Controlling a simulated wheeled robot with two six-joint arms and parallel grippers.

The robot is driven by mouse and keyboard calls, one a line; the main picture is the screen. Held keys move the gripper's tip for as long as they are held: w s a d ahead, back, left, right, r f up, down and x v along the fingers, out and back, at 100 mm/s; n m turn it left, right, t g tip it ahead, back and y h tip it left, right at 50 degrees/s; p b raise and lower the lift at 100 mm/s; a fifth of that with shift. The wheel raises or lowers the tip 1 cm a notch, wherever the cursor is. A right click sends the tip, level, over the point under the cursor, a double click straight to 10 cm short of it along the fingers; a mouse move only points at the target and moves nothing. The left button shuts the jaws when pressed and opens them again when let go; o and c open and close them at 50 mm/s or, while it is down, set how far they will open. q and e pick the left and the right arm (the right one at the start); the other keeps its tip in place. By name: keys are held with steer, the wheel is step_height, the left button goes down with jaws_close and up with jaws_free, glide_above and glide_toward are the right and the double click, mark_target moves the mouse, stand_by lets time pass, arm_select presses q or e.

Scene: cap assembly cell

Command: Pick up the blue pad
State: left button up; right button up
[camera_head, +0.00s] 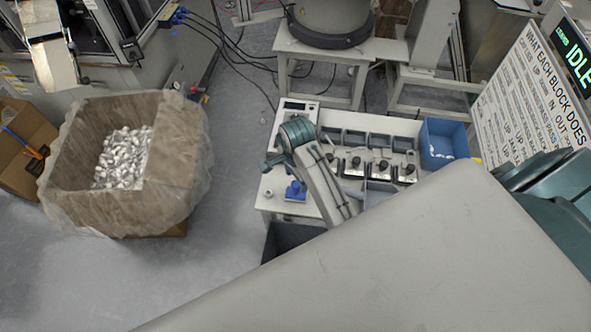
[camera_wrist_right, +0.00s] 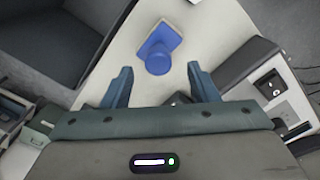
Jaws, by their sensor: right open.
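The blue pad (camera_head: 295,191) lies on the white worktable near its left front edge, with a rounded blue knob on a square base. It also shows in the right wrist view (camera_wrist_right: 158,50), top centre, just beyond the fingertips. My right gripper (camera_head: 272,161) is above the table, behind and slightly left of the pad in the head view.
A blue bin (camera_head: 443,137) stands at the table's back right. Several metal blocks with black knobs (camera_head: 380,168) sit in the middle. A small pale ring (camera_head: 268,193) lies left of the pad. A dark bin (camera_head: 283,240) is below the front edge. A large lined carton (camera_head: 170,160) stands left.

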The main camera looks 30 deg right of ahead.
mark_target(296, 184)
step_height(296, 184, down, 3)
steer(key=shift+s+a+r+p, duration=0.1)
steer(key=shift+a+r+p, duration=0.05)
steer(key=shift+p, duration=0.9)
step_height(296, 184, down, 2)
steer(key=shift+f, duration=0.45)
steer(key=c, duration=0.8)
steer(key=shift+c, duration=1.3)
arm_select(q)
steer(key=w+r, duration=0.2)
steer(key=w, duration=0.1)
steer(key=shift+w+r, duration=0.15)
steer(key=shift+r, duration=0.25)
